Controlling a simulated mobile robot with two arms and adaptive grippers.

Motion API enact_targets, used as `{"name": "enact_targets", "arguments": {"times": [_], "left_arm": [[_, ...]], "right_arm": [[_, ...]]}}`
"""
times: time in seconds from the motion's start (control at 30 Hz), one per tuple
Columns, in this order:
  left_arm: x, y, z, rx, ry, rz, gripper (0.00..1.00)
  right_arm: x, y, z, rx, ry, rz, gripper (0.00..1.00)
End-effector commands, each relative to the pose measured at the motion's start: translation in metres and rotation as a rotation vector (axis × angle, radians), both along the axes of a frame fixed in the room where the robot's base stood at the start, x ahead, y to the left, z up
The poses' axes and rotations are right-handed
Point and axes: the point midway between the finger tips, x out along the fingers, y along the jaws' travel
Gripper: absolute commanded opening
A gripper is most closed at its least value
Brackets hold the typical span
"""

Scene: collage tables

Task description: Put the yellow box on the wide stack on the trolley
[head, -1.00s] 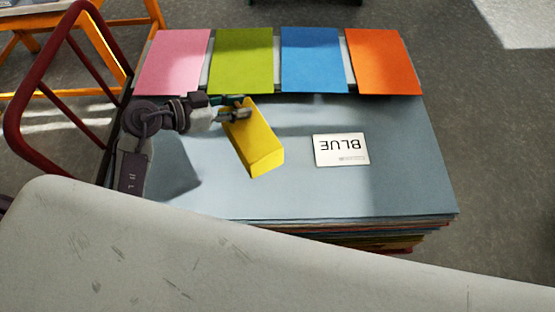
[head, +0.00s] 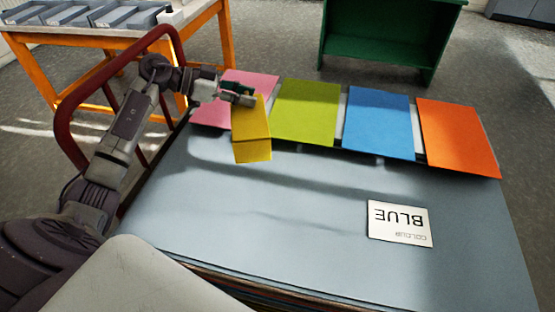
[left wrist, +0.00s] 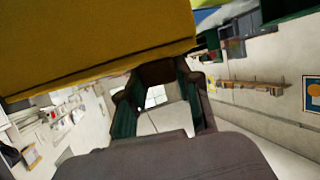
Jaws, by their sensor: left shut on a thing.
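The yellow box (head: 252,140) is in my left gripper (head: 239,96), which is shut on its far end. The box hangs tilted over the back left of the wide stack, overlapping the pink sheet in the picture. Its exact height above the stack is hard to tell. In the left wrist view the box (left wrist: 95,40) fills the upper left, beside the fingers. The wide stack (head: 300,210) is a pile of large sheets with a grey-blue top, on the trolley with a dark red handle (head: 68,130). My right gripper is out of view.
Pink (head: 212,115), green (head: 306,112), blue (head: 379,123) and orange (head: 458,137) sheets lie along the far edge. An orange-framed table (head: 120,45) and a green shelf (head: 385,35) stand behind.

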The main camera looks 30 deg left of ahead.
Motion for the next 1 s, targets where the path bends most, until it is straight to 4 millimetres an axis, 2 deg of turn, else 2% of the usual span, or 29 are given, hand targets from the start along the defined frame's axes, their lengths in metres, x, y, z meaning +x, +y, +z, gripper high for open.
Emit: {"name": "enact_targets", "arguments": {"times": [0.03,0.2,0.4,0.57,0.8,1.0], "left_arm": [[-0.007,-0.012,-0.01,-0.003,0.002,-0.005,0.0],[-0.03,-0.044,-0.033,-0.004,0.001,-0.003,0.0],[-0.047,-0.071,-0.052,-0.002,-0.001,0.0,0.0],[-0.052,-0.077,-0.059,-0.002,0.0,0.002,0.0],[-0.052,-0.078,-0.092,-0.003,0.001,0.001,0.0],[-0.052,-0.077,-0.096,0.0,0.0,0.001,0.0]], "right_arm": [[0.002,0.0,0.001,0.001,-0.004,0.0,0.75],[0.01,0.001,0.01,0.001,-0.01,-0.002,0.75],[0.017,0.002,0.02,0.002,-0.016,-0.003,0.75],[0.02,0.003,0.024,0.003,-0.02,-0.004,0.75],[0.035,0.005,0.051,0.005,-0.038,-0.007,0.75],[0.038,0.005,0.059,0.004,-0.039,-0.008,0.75]]}}
